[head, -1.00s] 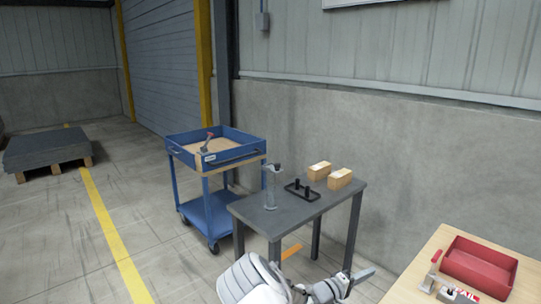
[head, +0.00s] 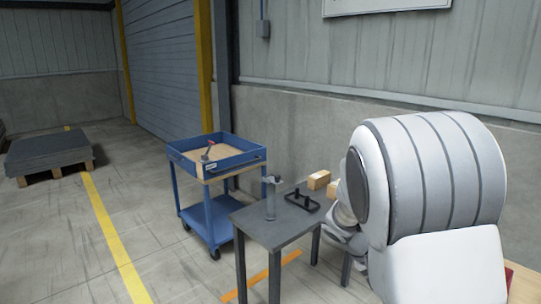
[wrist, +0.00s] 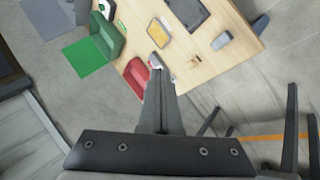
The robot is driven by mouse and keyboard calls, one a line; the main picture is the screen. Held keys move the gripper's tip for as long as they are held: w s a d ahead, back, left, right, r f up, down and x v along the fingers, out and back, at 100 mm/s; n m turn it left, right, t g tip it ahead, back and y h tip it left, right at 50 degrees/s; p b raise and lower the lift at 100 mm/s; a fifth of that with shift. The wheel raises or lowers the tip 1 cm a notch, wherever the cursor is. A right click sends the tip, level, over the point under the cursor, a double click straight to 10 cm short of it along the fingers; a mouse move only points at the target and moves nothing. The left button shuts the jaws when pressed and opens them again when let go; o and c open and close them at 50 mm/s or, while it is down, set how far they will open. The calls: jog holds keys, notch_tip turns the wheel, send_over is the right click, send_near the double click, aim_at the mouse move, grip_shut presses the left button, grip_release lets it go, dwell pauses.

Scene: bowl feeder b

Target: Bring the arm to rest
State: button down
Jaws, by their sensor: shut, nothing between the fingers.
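My arm (head: 430,180) fills the right of the head view, raised in front of the wall, and its gripper end cannot be made out there. In the wrist view my gripper (wrist: 160,75) has its fingers together with nothing between them. It points over a wooden table (wrist: 188,72), and its tips overlap the table's edge in the picture. The height of the gripper above the table cannot be told.
A red bin (wrist: 134,79) and a green bin (wrist: 108,38) lie in the wrist view.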

jog(key=s+a+r+n+t+y+p, duration=0.1)
jog(key=s+a+r+t+y+p, duration=0.1)
jog(key=s+a+r, duration=0.5)
jog(key=s+a+r+n+t+y+p, duration=0.1)
jog(key=s+a+r+t+y+p, duration=0.2)
jog(key=s+r, duration=0.9)
jog(key=a+y+p, duration=0.1)
jog(key=a+y, duration=0.2)
jog(key=a, duration=0.1)
jog(key=shift+s+a+n, duration=0.3)
jog(key=shift+s+n, duration=0.05)
jog(key=shift+n, duration=0.05)
